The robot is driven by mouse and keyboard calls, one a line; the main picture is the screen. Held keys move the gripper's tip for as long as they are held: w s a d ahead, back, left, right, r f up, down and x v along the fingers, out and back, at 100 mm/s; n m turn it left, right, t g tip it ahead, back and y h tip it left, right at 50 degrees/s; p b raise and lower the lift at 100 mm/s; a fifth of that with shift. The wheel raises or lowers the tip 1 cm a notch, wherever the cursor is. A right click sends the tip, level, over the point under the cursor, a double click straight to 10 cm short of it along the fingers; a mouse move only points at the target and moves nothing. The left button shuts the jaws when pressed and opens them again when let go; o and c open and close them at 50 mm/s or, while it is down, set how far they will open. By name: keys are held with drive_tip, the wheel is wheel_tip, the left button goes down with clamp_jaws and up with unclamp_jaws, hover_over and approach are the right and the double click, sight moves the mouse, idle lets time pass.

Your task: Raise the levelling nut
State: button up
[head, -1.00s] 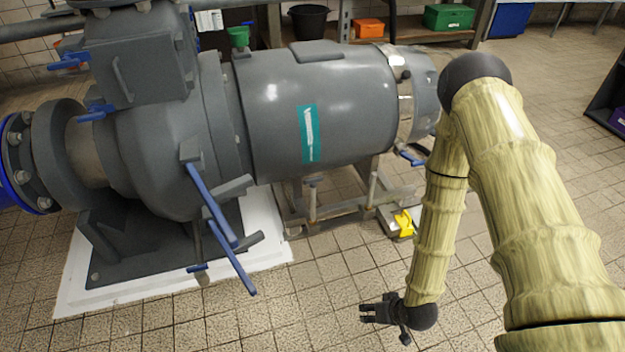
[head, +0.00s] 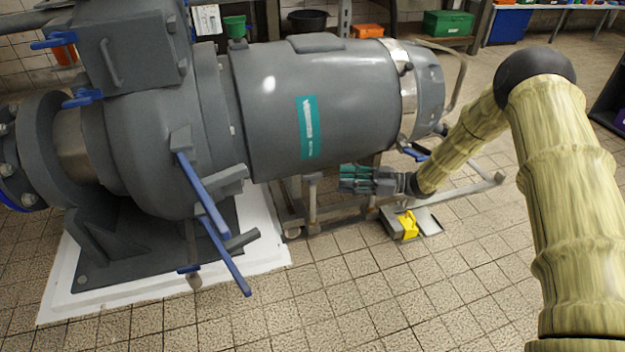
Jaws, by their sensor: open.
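The big grey motor (head: 325,110) rests above a low grey frame with upright posts. One post (head: 312,205) with a wider top stands under the motor's middle. A second post (head: 373,205) stands further right, partly behind my gripper. I cannot pick out the levelling nut for certain at this size. My gripper (head: 344,179) is open, lying level just below the motor, with its teal-padded fingers pointing left. The fingertips appear a little right of the first post; I see nothing between them, and cannot tell the depth gap.
A yellow item (head: 408,224) sits on a grey plate on the floor below my gripper. Blue lever handles (head: 215,222) stick out in front of the pump at left. A small blue lever (head: 414,153) is near my wrist. The tiled floor in front is clear.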

sight(315, 175)
drive_tip(key=shift+n+g, duration=0.3)
drive_tip(key=a+b, duration=0.1)
drive_tip(key=a, duration=0.2)
drive_tip(key=a+b, duration=0.2)
drive_tip(key=w+a+b, duration=0.1)
drive_tip(key=a, duration=0.2)
drive_tip(key=shift+a+b, duration=0.3)
drive_tip(key=shift+b, duration=0.05)
drive_tip(key=shift+a+r+b, duration=0.25)
drive_tip(key=shift+a+b, duration=0.1)
drive_tip(key=shift+a, duration=0.6)
drive_tip(key=shift+c, duration=0.3)
